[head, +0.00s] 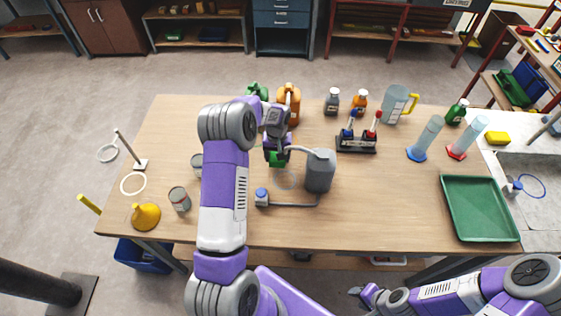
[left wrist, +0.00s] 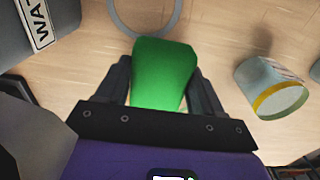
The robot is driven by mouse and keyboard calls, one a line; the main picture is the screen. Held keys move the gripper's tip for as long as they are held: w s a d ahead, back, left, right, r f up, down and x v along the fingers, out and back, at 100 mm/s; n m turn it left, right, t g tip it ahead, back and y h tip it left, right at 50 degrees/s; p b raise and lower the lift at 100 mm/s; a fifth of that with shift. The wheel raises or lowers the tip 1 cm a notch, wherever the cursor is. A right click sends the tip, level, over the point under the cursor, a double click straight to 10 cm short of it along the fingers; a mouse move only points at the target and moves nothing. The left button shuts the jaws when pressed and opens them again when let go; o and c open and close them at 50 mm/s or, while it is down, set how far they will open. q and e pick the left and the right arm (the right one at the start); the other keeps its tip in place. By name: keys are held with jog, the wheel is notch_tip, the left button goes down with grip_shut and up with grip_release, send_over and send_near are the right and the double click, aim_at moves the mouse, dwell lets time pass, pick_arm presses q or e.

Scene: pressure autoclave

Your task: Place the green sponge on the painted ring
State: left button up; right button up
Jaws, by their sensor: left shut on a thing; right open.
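My left gripper (head: 278,160) is shut on the green sponge (head: 277,158) above the middle of the table. The left wrist view shows the sponge (left wrist: 165,72) between the two fingers (left wrist: 160,88). A grey painted ring (head: 287,187) shows faintly on the wood just below the sponge in the head view. In the left wrist view the ring (left wrist: 118,22) lies beyond the sponge's far end, partly cut off by the frame. The sponge appears raised and apart from the table. My right gripper (head: 362,294) is open and empty, low in front of the table.
Cans (head: 180,199), a yellow funnel (head: 146,216) and a white ring (head: 133,184) are left. A green tray (head: 481,236) is right.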

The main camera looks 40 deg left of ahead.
pick_arm(q)
jog(key=shift+f, duration=1.9)
jog(key=shift+f, duration=0.15)
jog(key=o, duration=1.1)
